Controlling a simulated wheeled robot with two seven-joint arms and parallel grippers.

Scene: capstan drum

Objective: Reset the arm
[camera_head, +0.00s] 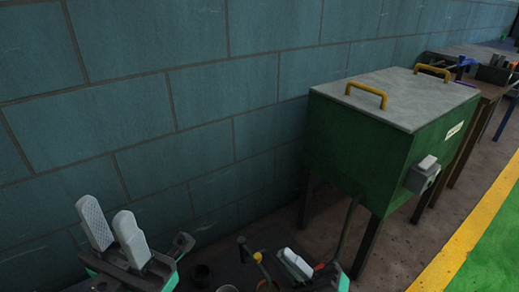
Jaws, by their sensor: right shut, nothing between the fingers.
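My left gripper (106,212) is at the lower left, in front of the wall. Its two pale fingers point up and stand apart, with nothing between them. My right gripper (290,257) is low in the middle of the view. Its pale fingers are together and hold nothing. No capstan drum can be made out.
A green box on legs (362,138) with a grey lid and two yellow handles stands right of centre by the blue block wall (200,95). A cluttered workbench (470,62) is behind it. A yellow floor stripe (463,243) edges green floor at the right. Small dark items lie near my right gripper.

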